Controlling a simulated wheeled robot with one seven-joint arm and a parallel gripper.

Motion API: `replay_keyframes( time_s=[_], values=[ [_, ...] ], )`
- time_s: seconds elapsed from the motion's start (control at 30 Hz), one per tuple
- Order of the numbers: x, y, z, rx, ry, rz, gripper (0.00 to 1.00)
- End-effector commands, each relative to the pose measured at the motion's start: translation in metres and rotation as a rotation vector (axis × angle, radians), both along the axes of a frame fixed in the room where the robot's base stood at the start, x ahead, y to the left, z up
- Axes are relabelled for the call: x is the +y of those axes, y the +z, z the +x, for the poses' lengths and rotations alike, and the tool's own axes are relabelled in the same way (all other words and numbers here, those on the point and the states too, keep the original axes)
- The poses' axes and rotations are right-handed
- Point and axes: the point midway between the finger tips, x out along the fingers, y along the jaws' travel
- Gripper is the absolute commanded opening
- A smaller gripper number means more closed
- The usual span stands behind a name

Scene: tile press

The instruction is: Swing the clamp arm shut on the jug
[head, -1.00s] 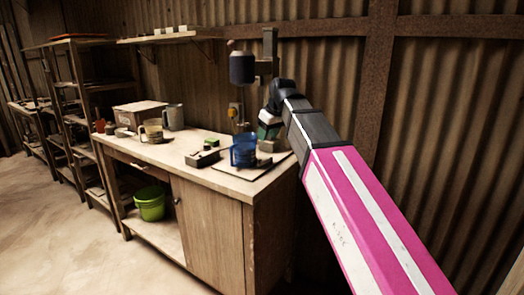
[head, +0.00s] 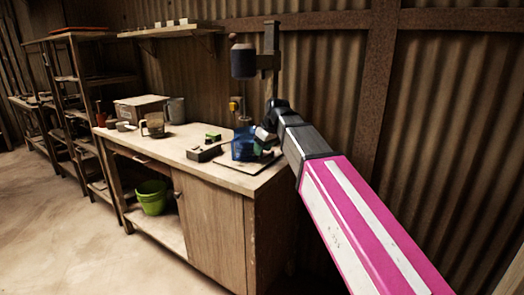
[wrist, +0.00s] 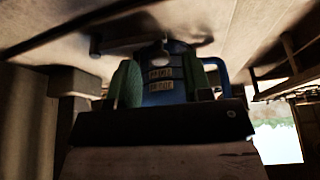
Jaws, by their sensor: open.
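The blue see-through jug (head: 243,144) stands on the board on the bench near its right end. In the wrist view the jug (wrist: 168,85), with two small labels, lies beyond and between my green finger pads. My gripper (head: 264,138) is open at the right side of the jug, close to it; I cannot tell whether it touches. The wrist view shows the spread fingers (wrist: 168,72). A dark clamp-like piece (head: 205,153) lies left of the jug, with a green part (head: 213,137) behind it. I cannot make out the clamp arm's exact position.
A dark press (head: 244,62) stands on a column behind the jug. A second jug (head: 154,124), a grey mug (head: 176,110) and a box (head: 142,108) stand further left on the bench (head: 225,182). A green bucket (head: 151,198) sits below. The front floor is clear.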

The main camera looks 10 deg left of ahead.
Motion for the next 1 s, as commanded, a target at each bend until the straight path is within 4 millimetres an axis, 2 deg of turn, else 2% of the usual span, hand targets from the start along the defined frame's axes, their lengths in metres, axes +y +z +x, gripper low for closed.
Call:
replay_keyframes(
  time_s=[0.13,0.43,0.47,0.5,0.57,0.6,1.0],
  values=[
    [0.002,-0.008,0.001,0.0,0.0,-0.001,0.46],
    [0.003,-0.009,0.002,0.0,0.0,0.0,0.46],
    [0.003,-0.009,0.002,0.0,0.0,0.0,0.39],
    [0.003,-0.009,0.002,0.0,0.0,0.0,0.26],
    [0.003,-0.009,0.002,0.0,0.0,0.0,0.07],
    [0.003,-0.009,0.002,0.0,0.0,0.0,0.0],
    [0.011,-0.008,0.005,0.001,-0.11,-0.001,0.0]
  ],
)
